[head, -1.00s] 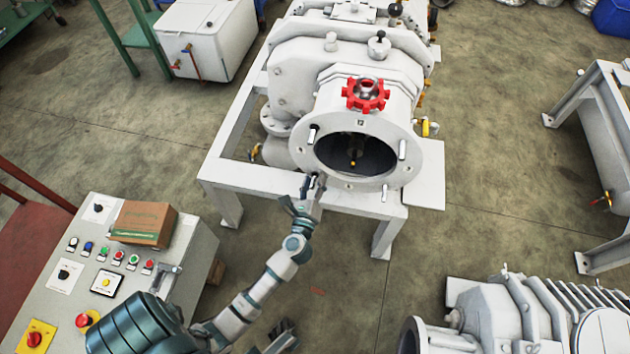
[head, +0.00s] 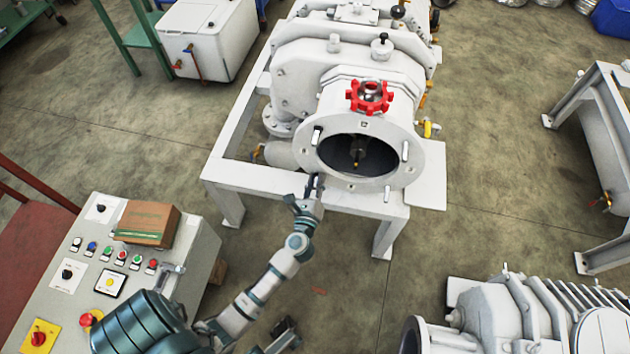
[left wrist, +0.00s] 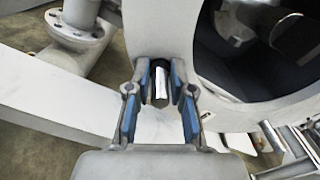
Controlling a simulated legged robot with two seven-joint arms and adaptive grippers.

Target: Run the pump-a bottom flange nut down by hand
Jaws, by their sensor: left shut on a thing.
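The white pump (head: 345,95) stands on a white frame, its round open flange (head: 412,150) facing me. Studs stick out around the flange face. My left gripper (head: 316,184) is at the flange's lower left edge. In the left wrist view its blue-padded fingers (left wrist: 160,85) are shut around a dark round piece with a bright metal stud end (left wrist: 161,88), apparently the bottom nut on its stud. The fingers hide most of the nut, so its gap to the flange cannot be told. A dark part at the bottom edge may be my right gripper (head: 285,336); its jaws are unclear.
A red handwheel (head: 369,97) sits above the flange opening. A control panel (head: 135,275) with a cardboard box (head: 148,222) stands at lower left. Another grey machine (head: 510,310) is at lower right.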

